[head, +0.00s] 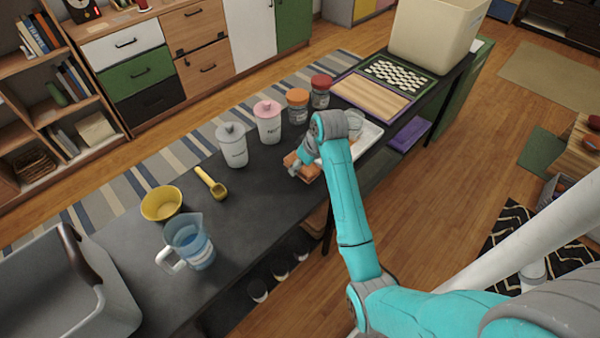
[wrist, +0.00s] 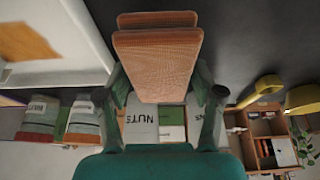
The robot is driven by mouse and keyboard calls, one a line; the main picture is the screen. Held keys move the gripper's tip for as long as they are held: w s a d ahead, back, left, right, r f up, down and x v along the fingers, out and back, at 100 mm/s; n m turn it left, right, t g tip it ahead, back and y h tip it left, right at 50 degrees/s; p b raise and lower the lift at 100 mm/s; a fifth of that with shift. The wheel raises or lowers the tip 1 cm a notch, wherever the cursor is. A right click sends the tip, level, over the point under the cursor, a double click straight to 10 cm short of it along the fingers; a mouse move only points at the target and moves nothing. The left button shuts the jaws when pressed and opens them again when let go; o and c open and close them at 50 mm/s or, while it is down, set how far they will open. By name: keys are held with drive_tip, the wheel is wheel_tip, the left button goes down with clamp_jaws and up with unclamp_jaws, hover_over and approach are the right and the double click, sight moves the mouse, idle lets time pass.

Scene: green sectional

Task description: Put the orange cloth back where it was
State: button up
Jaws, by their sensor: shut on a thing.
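The orange cloth (wrist: 157,62), a folded flat pad with a fine weave, is between the two fingers of my gripper (wrist: 162,88) in the wrist view. My gripper is shut on it. In the head view my gripper (head: 300,162) is over the dark counter, and the cloth (head: 308,173) shows partly, hidden by the arm's end. I cannot tell whether the cloth touches the counter. A white tray (head: 371,138) lies just right of it; its edge also fills the wrist view's upper left (wrist: 85,28).
Pink-lidded (head: 268,122) and grey-lidded (head: 232,145) canisters stand behind the gripper, with orange-lidded (head: 298,106) and red-lidded (head: 320,91) jars. A glass (head: 349,124) is at the tray. Front-centre counter is clear.

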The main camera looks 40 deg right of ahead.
sight(302, 172)
drive_tip(key=shift+f, duration=2.15)
drive_tip(key=shift+f, duration=0.1)
drive_tip(key=o, duration=1)
drive_tip(key=v, duration=1.2)
drive_tip(key=shift+s, duration=0.1)
